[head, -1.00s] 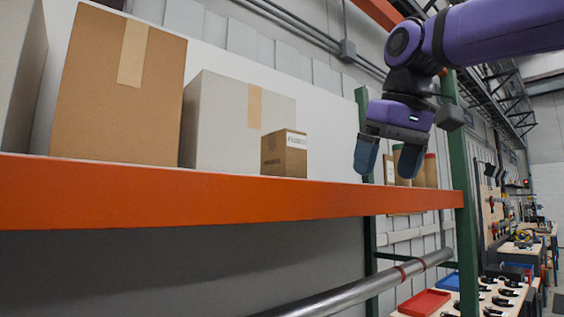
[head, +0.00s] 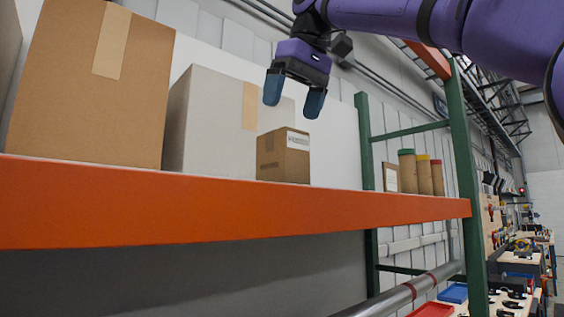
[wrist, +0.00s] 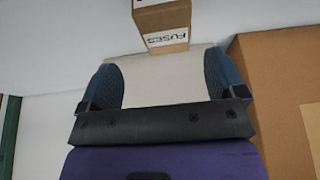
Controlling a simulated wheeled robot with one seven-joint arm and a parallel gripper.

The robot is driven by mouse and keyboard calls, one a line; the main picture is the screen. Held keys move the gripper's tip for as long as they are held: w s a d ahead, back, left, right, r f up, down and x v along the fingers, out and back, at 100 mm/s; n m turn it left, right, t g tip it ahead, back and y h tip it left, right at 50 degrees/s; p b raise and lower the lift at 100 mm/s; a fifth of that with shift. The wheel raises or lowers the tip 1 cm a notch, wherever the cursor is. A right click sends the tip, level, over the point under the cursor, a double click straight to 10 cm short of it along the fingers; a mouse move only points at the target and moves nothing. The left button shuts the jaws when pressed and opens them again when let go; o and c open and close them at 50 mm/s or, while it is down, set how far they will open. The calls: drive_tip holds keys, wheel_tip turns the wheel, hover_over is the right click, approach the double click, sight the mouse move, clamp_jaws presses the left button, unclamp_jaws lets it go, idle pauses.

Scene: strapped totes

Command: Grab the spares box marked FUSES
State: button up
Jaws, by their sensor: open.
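The spares box marked FUSES is a small brown cardboard box (head: 284,156) on the orange-edged shelf (head: 230,208). In the wrist view the box (wrist: 163,22) is at the top, with its white FUSES label facing the camera. My gripper (head: 294,98) is open and empty, its blue fingertips pointing down above the box in the head view. In the wrist view my gripper (wrist: 162,82) has its fingers spread wide, with the box beyond them and not between them.
A large grey box (head: 205,118) stands behind and left of the small box, and a tall brown box (head: 90,85) is further left. Several capped tubes (head: 422,173) stand to the right by a green post (head: 465,165).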

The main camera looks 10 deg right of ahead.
sight(280, 144)
drive_tip(key=shift+x, duration=1.55)
drive_tip(key=shift+s+a+x, duration=0.1)
drive_tip(key=shift+s+x, duration=0.05)
drive_tip(key=shift+x, duration=1.15)
drive_tip(key=shift+s+a+x, duration=0.15)
drive_tip(key=shift+s+x, duration=0.05)
drive_tip(key=shift+x, duration=1.15)
drive_tip(key=c, duration=1.1)
drive_tip(key=shift+r, duration=0.15)
